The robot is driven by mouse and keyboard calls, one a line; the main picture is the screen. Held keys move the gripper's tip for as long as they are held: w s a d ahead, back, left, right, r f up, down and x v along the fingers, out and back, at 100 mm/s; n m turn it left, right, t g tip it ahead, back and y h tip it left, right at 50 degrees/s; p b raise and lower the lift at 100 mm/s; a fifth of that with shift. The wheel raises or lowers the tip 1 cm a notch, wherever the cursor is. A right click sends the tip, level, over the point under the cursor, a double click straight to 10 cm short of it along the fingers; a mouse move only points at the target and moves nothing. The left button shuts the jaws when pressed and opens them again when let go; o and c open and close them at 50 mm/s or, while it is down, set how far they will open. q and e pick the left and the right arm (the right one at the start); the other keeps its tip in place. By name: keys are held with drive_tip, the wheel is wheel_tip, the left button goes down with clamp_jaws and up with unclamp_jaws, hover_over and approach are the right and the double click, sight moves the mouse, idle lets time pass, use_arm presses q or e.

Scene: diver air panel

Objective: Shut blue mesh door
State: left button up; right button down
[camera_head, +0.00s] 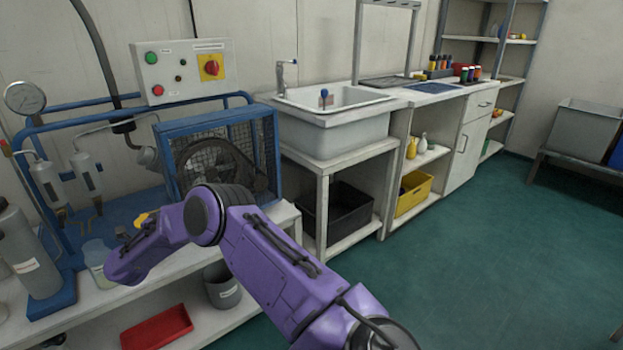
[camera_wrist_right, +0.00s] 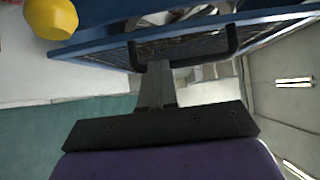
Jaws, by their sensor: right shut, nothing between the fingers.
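How far the door stands open is unclear. My left gripper is out of view.
A yellow knob (camera_head: 144,219) is near my right wrist and also shows in the wrist view (camera_wrist_right: 51,18). A grey control box (camera_head: 182,70) stands above the cage. Bottles and a beaker (camera_head: 97,258) stand at left. The sink counter (camera_head: 335,108) is right of the cage. Green floor (camera_head: 470,220) is open.

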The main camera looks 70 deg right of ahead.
drive_tip(key=shift+w+d+r, duration=0.25)
drive_tip(key=shift+w+d, duration=0.2)
drive_tip(key=shift+w, duration=0.3)
drive_tip(key=s+a+p, duration=0.2)
drive_tip(key=s+a, duration=0.1)
drive_tip(key=a, duration=1)
drive_tip(key=shift+s, duration=0.15)
